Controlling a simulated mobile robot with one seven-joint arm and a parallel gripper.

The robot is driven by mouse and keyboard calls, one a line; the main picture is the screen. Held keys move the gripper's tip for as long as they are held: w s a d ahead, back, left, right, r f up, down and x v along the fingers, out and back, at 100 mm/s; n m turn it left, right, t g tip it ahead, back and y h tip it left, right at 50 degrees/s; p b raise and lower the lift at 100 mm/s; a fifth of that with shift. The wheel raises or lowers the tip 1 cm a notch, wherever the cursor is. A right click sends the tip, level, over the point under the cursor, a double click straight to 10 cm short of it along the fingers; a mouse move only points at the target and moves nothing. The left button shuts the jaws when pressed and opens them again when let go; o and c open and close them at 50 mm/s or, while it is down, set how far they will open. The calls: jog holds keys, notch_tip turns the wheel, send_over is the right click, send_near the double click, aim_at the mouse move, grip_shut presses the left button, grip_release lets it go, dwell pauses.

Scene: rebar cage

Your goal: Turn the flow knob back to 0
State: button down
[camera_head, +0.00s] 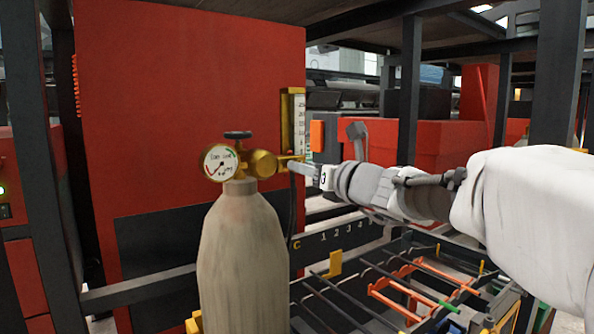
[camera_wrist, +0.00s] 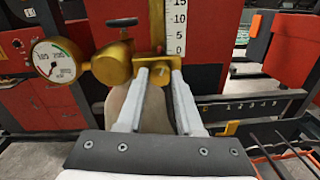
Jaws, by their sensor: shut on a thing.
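The flow knob is a small brass part at the foot of the flow tube (camera_wrist: 174,28), whose white scale reads 15, 10, 5 and 0 downward. My gripper (camera_wrist: 159,74) is shut on the flow knob (camera_wrist: 158,66), one finger on each side, and the fingers hide part of it. In the head view my gripper (camera_head: 298,167) reaches in from the right to the brass fitting below the flow tube (camera_head: 298,118). I cannot make out a float level in the tube. The round pressure gauge (camera_head: 220,162) is left of the knob; it also shows in the wrist view (camera_wrist: 55,61).
The grey gas cylinder (camera_head: 243,262) stands upright below the regulator, close to my fingers. A black valve handwheel (camera_head: 238,134) tops it. A red cabinet (camera_head: 180,110) is behind. A rebar cage (camera_head: 400,290) lies at the lower right, under my arm.

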jog(key=n+b, duration=1.2)
jog(key=n, duration=0.4)
jog(key=n+y+b, duration=0.1)
jog(key=n+b, duration=1.1)
jog(key=n, duration=0.3)
jog(key=shift+f+n+g+b, duration=0.2)
jog(key=shift+n+g+b, duration=0.1)
jog(key=shift+n+b, duration=0.1)
jog(key=c, duration=0.6)
grip_release()
jog(key=shift+o, duration=0.2)
